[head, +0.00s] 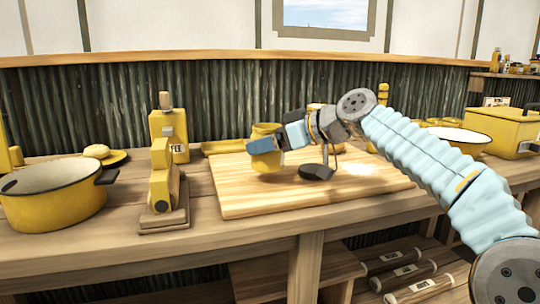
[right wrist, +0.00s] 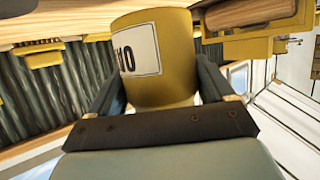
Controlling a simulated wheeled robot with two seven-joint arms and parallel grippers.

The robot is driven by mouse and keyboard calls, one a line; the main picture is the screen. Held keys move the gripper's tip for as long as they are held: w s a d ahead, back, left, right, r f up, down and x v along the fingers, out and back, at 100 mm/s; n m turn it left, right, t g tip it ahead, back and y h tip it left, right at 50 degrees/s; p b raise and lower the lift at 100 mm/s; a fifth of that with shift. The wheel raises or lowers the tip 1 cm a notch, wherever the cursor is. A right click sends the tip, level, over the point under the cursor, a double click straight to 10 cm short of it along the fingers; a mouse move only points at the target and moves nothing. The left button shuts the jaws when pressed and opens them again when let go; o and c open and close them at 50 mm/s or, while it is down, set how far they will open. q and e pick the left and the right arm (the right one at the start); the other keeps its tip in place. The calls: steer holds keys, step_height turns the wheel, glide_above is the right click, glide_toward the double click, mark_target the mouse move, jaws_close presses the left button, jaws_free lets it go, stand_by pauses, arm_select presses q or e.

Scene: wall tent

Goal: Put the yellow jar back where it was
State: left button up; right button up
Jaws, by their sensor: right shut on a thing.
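A yellow jar (head: 265,148) is in the middle of the head view, over the left back part of a wooden board (head: 245,200). My right gripper (head: 268,146) comes in from the right and is shut on it. In the right wrist view the jar (right wrist: 172,70) sits between the two fingers and shows a white label with partly readable dark letters. I cannot tell whether the jar's base touches the board. My left gripper does not show.
A yellow pot (head: 52,198) stands at the left, beside a yellow device on a wooden base (head: 165,215). A labelled yellow canister (head: 168,128) stands behind. A dark-based stand (head: 317,170) is on the board, close to my right gripper. A white-and-yellow bowl (head: 460,138) and a yellow box (head: 510,130) are at the right.

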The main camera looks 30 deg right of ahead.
mark_target(270, 155)
steer(key=shift+f, duration=1.55)
steer(key=o, duration=1)
steer(key=shift+o, duration=0.2)
steer(key=b+v, duration=0.1)
steer(key=v, duration=1.1)
